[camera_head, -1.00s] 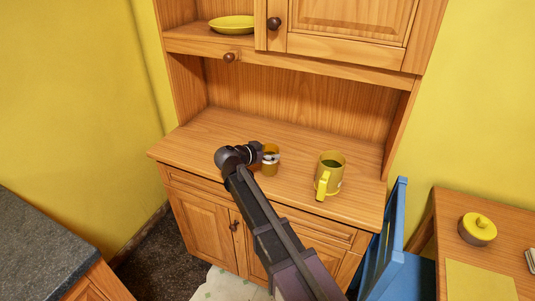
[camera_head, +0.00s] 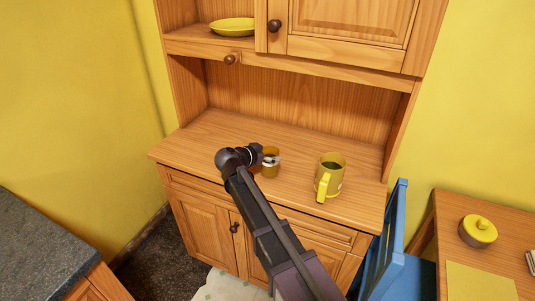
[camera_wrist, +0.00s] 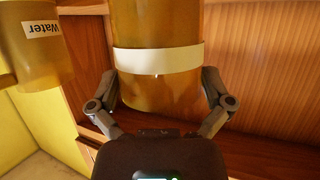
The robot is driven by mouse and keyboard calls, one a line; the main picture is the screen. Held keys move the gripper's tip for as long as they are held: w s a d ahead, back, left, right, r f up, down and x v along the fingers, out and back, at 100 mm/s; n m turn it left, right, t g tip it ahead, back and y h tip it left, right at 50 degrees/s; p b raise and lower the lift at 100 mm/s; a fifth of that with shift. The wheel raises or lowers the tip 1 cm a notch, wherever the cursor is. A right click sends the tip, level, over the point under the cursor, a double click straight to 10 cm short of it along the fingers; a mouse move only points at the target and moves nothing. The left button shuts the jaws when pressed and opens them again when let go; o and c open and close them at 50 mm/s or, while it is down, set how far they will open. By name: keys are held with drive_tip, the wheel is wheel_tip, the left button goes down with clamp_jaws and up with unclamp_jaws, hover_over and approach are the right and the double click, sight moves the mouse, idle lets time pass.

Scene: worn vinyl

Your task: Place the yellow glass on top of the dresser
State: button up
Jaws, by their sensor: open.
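The yellow glass (camera_head: 270,168), amber and see-through, stands upright on the dresser's wooden counter (camera_head: 225,130). My gripper (camera_head: 270,159) is at the glass, reaching from the left and partly covering it in the head view. In the wrist view, the glass (camera_wrist: 158,85) with a pale band fills the space between the two fingers of my gripper (camera_wrist: 160,97), one on each side. The jaws are open. The wrist picture appears upside down, and the glass's far end is cut off there.
A yellow mug (camera_head: 331,174) stands right of the glass; its upside-down "Water" label shows in the wrist view (camera_wrist: 42,30). A blue chair (camera_head: 393,250) stands at front right. The counter's left part is clear.

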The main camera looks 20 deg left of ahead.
drive_tip(key=p+v, duration=0.4)
drive_tip(key=v, duration=0.8)
drive_tip(key=shift+d, duration=0.1)
idle(0.4)
